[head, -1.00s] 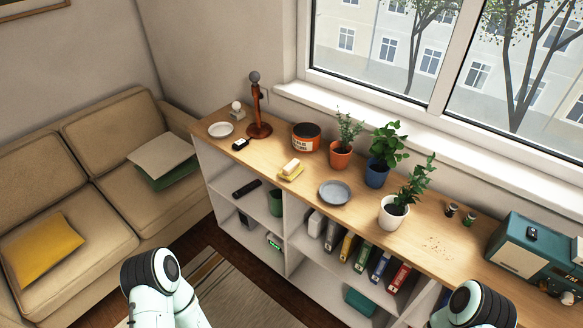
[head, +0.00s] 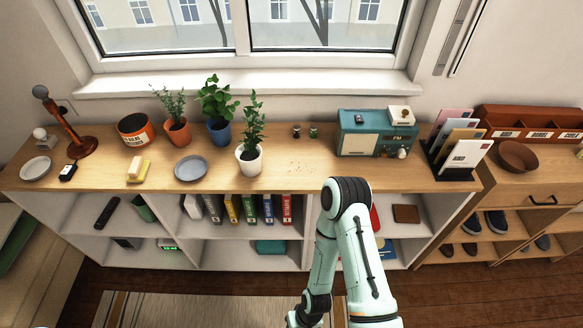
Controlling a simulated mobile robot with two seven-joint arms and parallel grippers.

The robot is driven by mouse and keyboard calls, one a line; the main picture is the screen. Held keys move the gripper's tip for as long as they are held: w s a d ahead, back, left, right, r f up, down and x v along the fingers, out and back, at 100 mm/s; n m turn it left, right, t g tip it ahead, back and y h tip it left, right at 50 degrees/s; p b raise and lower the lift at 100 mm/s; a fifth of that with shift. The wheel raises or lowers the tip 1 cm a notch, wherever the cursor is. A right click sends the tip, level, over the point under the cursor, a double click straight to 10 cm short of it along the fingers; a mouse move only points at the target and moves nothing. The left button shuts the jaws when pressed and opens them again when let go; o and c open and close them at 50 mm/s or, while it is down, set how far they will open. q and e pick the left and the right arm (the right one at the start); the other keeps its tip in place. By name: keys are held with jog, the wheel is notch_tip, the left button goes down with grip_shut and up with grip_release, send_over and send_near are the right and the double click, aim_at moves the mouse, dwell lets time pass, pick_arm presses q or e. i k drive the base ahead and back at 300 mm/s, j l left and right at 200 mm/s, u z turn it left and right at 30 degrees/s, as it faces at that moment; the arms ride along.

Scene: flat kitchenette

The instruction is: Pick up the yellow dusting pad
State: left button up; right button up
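The yellow dusting pad (head: 144,180) appears to be the flat yellow piece on the wooden top of the low shelf unit, left of the grey plate. A cream block (head: 135,168) rests on or against it; at this size I cannot tell whether the two are joined. One of my arms rises in front of the shelf, right of centre, with its bent joint near the front edge. Neither gripper shows in the head view.
The shelf top (head: 330,178) also holds a grey plate (head: 191,168), an orange tin (head: 136,130), potted plants, a teal radio (head: 375,138) and a letter rack (head: 458,150). Dark crumbs lie right of the white pot (head: 249,161). A rug (head: 210,310) covers floor in front.

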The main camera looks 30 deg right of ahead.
aim_at(137, 171)
jog(key=z, duration=0.4)
jog(key=j+z, duration=0.2)
jog(key=z, duration=0.2)
jog(key=i+j+z, duration=0.1)
jog(key=j+z, duration=0.45)
jog(key=z, duration=0.25)
jog(key=j+z, duration=0.25)
jog(key=j, duration=0.3)
jog(key=k+j+z, duration=0.2)
jog(key=j, duration=0.3)
